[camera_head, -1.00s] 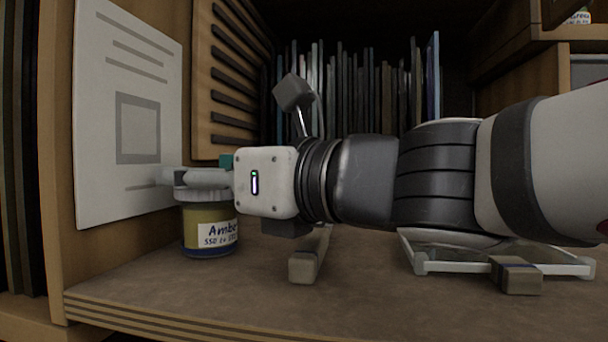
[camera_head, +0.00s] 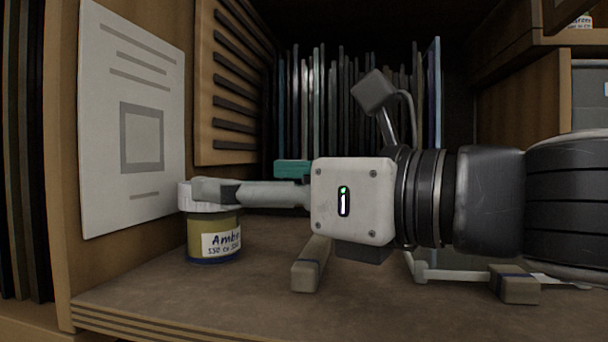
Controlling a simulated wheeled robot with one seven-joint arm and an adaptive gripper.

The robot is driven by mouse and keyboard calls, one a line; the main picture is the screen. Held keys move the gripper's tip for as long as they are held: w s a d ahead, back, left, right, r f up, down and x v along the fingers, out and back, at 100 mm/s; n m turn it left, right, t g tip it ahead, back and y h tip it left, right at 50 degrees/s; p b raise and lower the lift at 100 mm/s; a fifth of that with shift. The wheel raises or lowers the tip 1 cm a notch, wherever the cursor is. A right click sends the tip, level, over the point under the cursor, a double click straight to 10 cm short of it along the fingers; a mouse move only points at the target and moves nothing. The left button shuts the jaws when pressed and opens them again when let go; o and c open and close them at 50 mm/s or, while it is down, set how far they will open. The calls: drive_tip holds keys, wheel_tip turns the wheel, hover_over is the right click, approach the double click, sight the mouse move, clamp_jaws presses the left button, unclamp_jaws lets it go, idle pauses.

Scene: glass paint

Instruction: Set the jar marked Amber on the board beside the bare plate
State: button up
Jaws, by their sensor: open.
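The Amber jar (camera_head: 214,238) stands upright on the board (camera_head: 200,303) at its left end. It has a yellow-brown body, a white lid and a white label. My gripper (camera_head: 208,192) reaches in from the right. It is open, with its near finger in front of the lid; I cannot tell whether it touches the lid. The far finger is hidden.
A wooden block (camera_head: 309,266) sits below my gripper, and another (camera_head: 514,284) lies to the right. A paper sheet (camera_head: 133,115) hangs on the left wall close to the jar. A slotted wooden rack (camera_head: 228,85) and several upright panes (camera_head: 355,100) stand behind.

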drive_tip(key=v, duration=0.5)
drive_tip(key=shift+p, duration=0.3)
